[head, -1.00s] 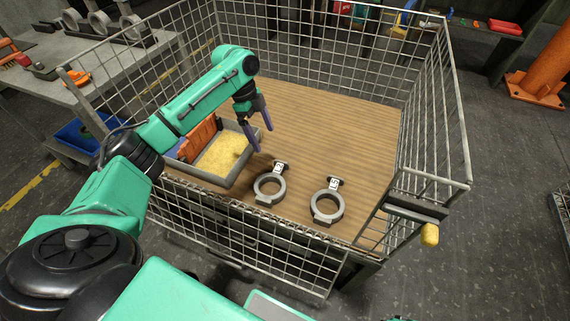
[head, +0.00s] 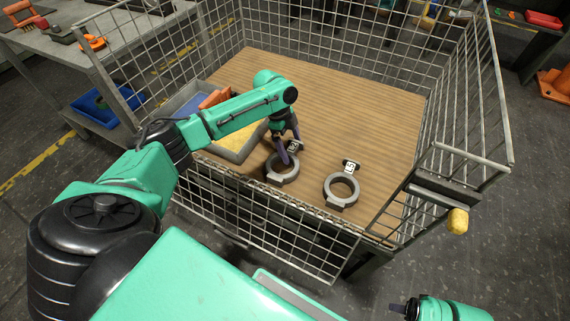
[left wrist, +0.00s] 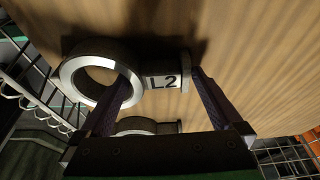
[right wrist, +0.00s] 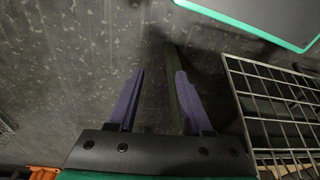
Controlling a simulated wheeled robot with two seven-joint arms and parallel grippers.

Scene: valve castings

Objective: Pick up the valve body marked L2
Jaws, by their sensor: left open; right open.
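The valve body marked L2 is a grey ring with a short neck carrying a white label (left wrist: 163,82). In the head view its ring (head: 283,181) lies on the wooden floor of the wire cage, left of a second, similar ring (head: 328,188). My left gripper (head: 291,150) is at its neck; in the left wrist view the open fingers (left wrist: 165,76) stand on either side of the label, one overlapping the ring. Contact cannot be told. A second ring (left wrist: 137,124) is partly hidden behind the gripper there. My right gripper (right wrist: 160,74) is open and empty, over the floor outside the cage.
Wire mesh walls (head: 330,30) surround the wooden floor (head: 345,100). A grey tray (head: 232,158) with yellow and orange contents stands left of the L2 body, partly under my left arm. A latch with a yellow knob (head: 457,221) sticks out at the right. Wood behind the rings is clear.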

